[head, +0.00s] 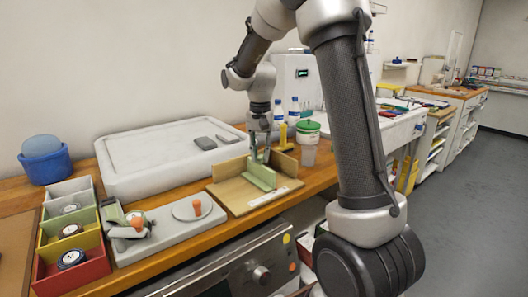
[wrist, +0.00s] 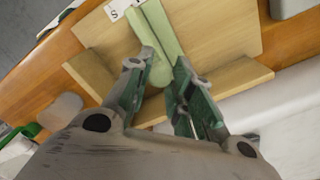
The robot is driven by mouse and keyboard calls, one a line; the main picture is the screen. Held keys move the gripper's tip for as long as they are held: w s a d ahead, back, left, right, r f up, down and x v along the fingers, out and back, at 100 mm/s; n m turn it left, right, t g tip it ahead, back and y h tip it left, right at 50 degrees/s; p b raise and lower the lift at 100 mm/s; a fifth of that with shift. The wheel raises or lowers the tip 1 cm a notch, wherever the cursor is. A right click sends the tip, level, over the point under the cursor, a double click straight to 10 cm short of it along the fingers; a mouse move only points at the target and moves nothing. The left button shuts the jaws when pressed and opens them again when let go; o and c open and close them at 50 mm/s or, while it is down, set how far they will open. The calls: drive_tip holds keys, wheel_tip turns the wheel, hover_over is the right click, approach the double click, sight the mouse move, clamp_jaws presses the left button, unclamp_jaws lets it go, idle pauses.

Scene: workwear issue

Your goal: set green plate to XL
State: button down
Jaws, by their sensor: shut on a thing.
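A white label strip (head: 268,197) runs along the board's front edge. My gripper (head: 261,154) reaches down from above and is shut on the green plate near its rear end. In the wrist view the green plate (wrist: 160,32) runs away from between the fingers of my gripper (wrist: 161,78). A letter S shows on the label strip (wrist: 118,8) beside the plate's end; I cannot read any XL mark.
A grey tool base with orange knobs (head: 168,228) stands left of the board, then colored bins (head: 72,258). A large white tray (head: 165,160) lies behind.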

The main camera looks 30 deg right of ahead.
drive_tip(key=s+a, duration=0.2)
drive_tip(key=a, duration=0.8)
drive_tip(key=shift+a, duration=0.15)
drive_tip(key=c, duration=1.2)
unclamp_jaws()
wheel_tip(320, 180, up, 12)
